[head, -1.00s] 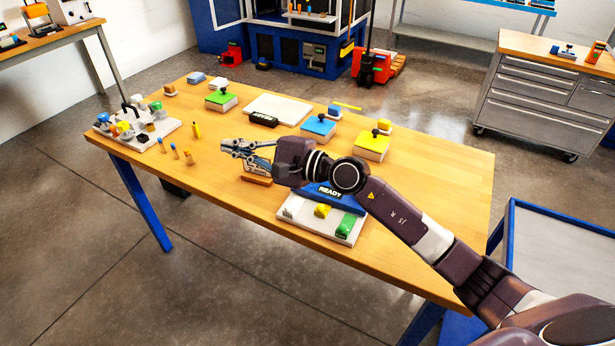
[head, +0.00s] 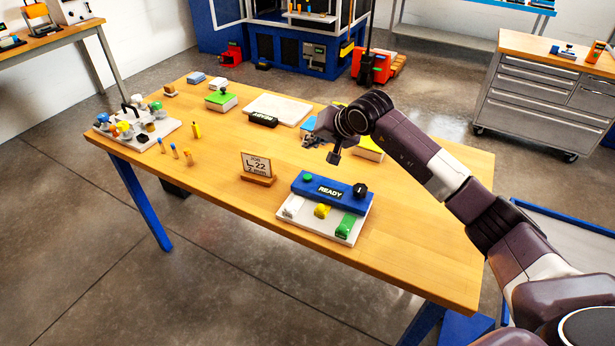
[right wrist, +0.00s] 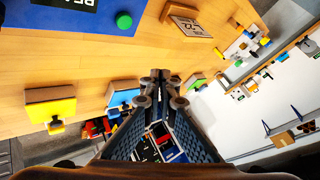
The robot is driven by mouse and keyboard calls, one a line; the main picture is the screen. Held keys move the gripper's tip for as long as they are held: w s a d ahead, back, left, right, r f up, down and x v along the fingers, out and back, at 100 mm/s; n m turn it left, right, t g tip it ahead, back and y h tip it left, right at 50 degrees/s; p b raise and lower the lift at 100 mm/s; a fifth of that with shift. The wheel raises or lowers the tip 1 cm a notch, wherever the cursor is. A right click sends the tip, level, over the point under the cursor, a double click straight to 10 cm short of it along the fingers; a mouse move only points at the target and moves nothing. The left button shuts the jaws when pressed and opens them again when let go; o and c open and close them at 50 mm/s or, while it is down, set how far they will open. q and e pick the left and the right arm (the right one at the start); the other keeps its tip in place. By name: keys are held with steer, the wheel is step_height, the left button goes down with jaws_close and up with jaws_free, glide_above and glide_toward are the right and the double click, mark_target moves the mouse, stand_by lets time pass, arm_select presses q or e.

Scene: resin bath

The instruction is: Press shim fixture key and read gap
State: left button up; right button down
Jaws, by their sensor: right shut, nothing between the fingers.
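The shim fixture has a blue housing (head: 330,189) with a display that says READY. A green knob sits at its left and a black knob at its right. Its white base carries a white key (head: 293,205), a yellow key (head: 322,211) and a green key (head: 346,226). The job card (head: 257,164) stands left of it, reading L-22 and 2 mm. My right gripper (head: 314,139) is behind the fixture, over the blue block's area and partly hidden by its own wrist. In the right wrist view its fingers (right wrist: 160,76) are together and empty. My left gripper is out of view.
Blocks with knobs stand along the table's back: green (head: 220,101), blue (right wrist: 122,97) and yellow (right wrist: 50,105). A white plate (head: 280,107) lies between. A tray (head: 160,131) with coloured parts and several small pegs (head: 174,150) are at left. The table's front right is clear.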

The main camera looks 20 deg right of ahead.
mark_target(309, 178)
steer(key=shift+f, duration=0.15)
step_height(309, 178, down, 8)
steer(key=b, duration=0.4)
steer(key=shift+f+b, duration=0.3)
stand_by(1.2)
steer(key=shift+f+b, duration=0.4)
steer(key=shift+b, duration=0.25)
steer(key=shift+f+b, duration=0.55)
steer(key=shift+b, duration=0.1)
stand_by(0.5)
steer(key=shift+r, duration=0.1)
steer(key=shift+r+p, duration=0.3)
steer(key=shift+r, duration=0.55)
steer(key=shift+r, duration=0.1)
